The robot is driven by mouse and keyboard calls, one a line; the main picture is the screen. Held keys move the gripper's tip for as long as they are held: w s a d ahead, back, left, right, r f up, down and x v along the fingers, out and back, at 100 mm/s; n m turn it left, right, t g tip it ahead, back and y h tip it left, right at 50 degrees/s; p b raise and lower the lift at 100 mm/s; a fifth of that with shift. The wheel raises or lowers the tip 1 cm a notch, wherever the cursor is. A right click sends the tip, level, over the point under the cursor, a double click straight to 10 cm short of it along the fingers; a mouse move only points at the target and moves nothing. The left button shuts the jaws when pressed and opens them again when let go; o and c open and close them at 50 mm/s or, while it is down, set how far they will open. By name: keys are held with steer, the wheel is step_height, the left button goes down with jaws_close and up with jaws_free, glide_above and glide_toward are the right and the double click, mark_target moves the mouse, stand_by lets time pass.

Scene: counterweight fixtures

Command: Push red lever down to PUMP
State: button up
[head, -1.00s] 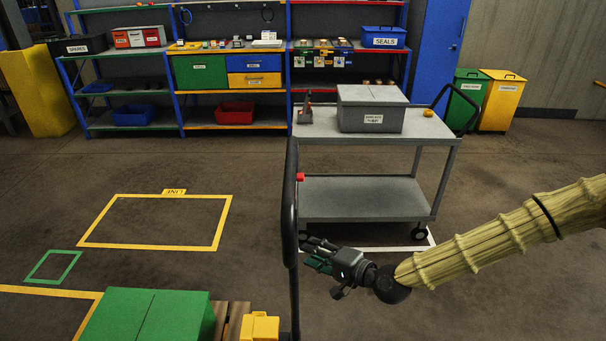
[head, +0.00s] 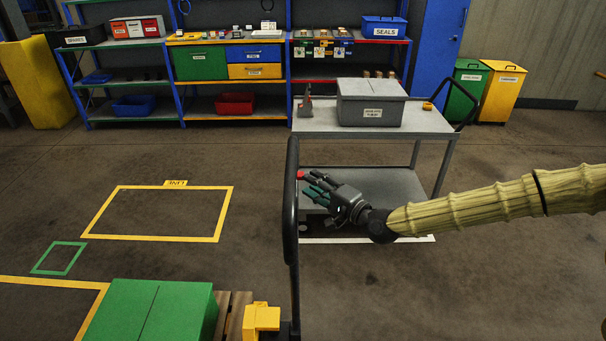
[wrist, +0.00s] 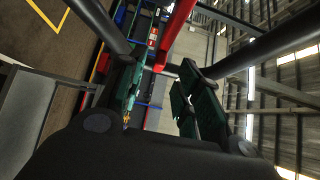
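The red lever (head: 300,174) shows as a small red piece at the black upright handle (head: 290,215) of a pallet jack in the head view. My gripper (head: 314,187) is just right of it, with its fingertips close to the lever. In the wrist view the lever is a long red bar (wrist: 176,32) beyond and between the tips of my gripper (wrist: 160,78). The dark green fingers are spread apart with nothing held. I cannot tell whether they touch the lever. No PUMP marking is readable.
A grey cart (head: 440,122) carrying a grey box (head: 371,108) stands behind my gripper. A green box (head: 150,308) on a pallet is at the lower left, beside the jack's yellow part (head: 261,318). Shelves line the back. The taped floor at left is mostly clear.

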steer(key=shift+p+x, duration=0.75)
steer(key=shift+x, duration=1.55)
